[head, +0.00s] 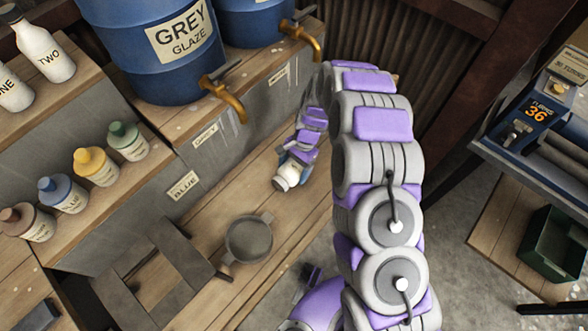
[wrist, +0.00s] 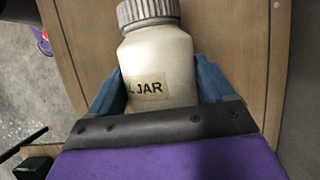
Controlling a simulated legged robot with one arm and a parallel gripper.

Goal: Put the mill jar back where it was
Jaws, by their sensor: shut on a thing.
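The mill jar (wrist: 158,60) is a whitish jar with a ribbed grey lid and a label, of which "L JAR" shows in the wrist view. My gripper (wrist: 160,85) is shut on it, with one blue finger on each side of its body. In the head view the jar (head: 287,178) is small at the end of my purple and grey arm, over the wooden bench (head: 222,205). I cannot tell whether the jar touches the bench. The gripper's fingers are largely hidden there.
A round grey pan-like sieve (head: 249,240) lies on the bench below the jar. A blue "GREY GLAZE" barrel (head: 150,45) with a brass tap (head: 224,98) stands above. Several capped bottles (head: 95,166) line the left shelf. A machine reading 36 (head: 536,112) and a green bin (head: 553,258) are at right.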

